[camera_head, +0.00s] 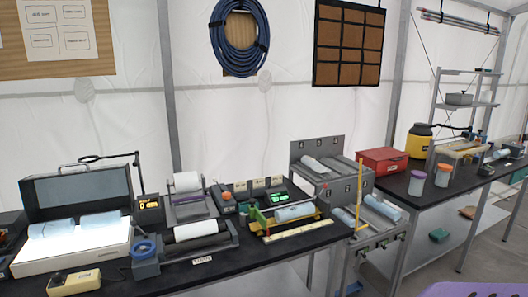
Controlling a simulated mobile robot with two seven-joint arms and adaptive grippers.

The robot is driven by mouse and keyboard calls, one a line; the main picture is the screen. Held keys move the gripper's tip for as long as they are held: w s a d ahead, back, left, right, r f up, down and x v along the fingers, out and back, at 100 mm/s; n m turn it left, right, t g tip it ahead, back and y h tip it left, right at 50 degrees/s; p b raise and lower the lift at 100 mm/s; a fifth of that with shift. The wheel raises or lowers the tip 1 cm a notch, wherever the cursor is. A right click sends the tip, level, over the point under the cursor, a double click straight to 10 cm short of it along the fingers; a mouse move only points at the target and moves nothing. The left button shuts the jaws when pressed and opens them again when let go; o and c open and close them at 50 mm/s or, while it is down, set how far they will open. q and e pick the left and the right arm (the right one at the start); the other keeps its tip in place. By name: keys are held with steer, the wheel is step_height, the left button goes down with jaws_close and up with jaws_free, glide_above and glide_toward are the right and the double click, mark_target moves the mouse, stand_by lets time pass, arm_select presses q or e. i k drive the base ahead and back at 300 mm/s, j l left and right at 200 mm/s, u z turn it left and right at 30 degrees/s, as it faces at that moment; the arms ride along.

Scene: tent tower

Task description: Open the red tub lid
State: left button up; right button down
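A red tub (383,161) sits on the dark bench at the right of centre, just behind two cups. Its red lid (381,154) looks closed on top, and the inside is not visible. Neither of my grippers is in view.
A yellow container (419,141) stands behind right. A purple object (470,290) shows at the bottom edge.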

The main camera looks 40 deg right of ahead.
mark_target(384, 153)
steer(key=z, duration=2.25)
steer(key=i+l+z, duration=0.3)
steer(key=i, duration=0.2)
steer(key=i+l+z, duration=0.2)
steer(key=i+z, duration=0.15)
steer(key=i, duration=0.2)
steer(key=i+z, duration=0.3)
steer(key=i, duration=0.2)
steer(key=i+u, duration=0.1)
steer(key=i, duration=0.45)
steer(key=i+l+u, duration=0.1)
steer(key=i, duration=0.45)
steer(key=i+l+u, duration=0.1)
steer(key=i, duration=0.4)
steer(key=i+l+u, duration=0.15)
steer(key=i+u, duration=0.25)
steer(key=i+l+u, duration=0.25)
steer(key=u, duration=0.15)
steer(key=i+l+u, duration=0.25)
steer(key=u, duration=0.15)
steer(key=i+l+u, duration=0.2)
steer(key=l+u, duration=0.2)
steer(key=i+l+u, duration=0.1)
steer(key=l+u, duration=0.3)
steer(key=l, duration=0.15)
